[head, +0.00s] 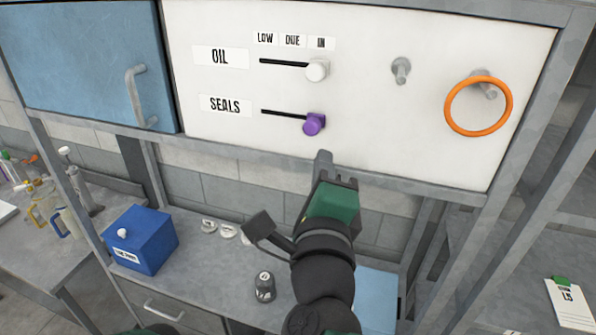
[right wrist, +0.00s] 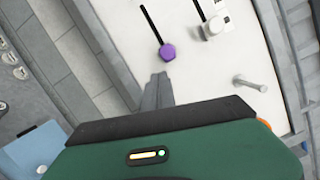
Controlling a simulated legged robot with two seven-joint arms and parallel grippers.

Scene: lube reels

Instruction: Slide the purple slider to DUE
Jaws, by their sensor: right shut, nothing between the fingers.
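The purple slider (head: 314,124) sits at the right end of the black slot beside the SEALS label (head: 225,104), below the IN column. The DUE label (head: 292,41) is at the top of the white panel (head: 370,130), between LOW and IN. My right gripper (head: 324,158) is shut and empty, just below the purple slider and apart from it. In the right wrist view the shut fingers (right wrist: 158,84) point toward the purple slider (right wrist: 167,52), with a small gap. My left gripper is not in view.
A white slider (head: 317,70) is at the right end of the OIL slot. An orange ring (head: 478,106) hangs on a peg at the right, with a bare peg (head: 401,70) beside it. A blue box (head: 140,240) and dark weight (head: 264,287) stand on the bench below.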

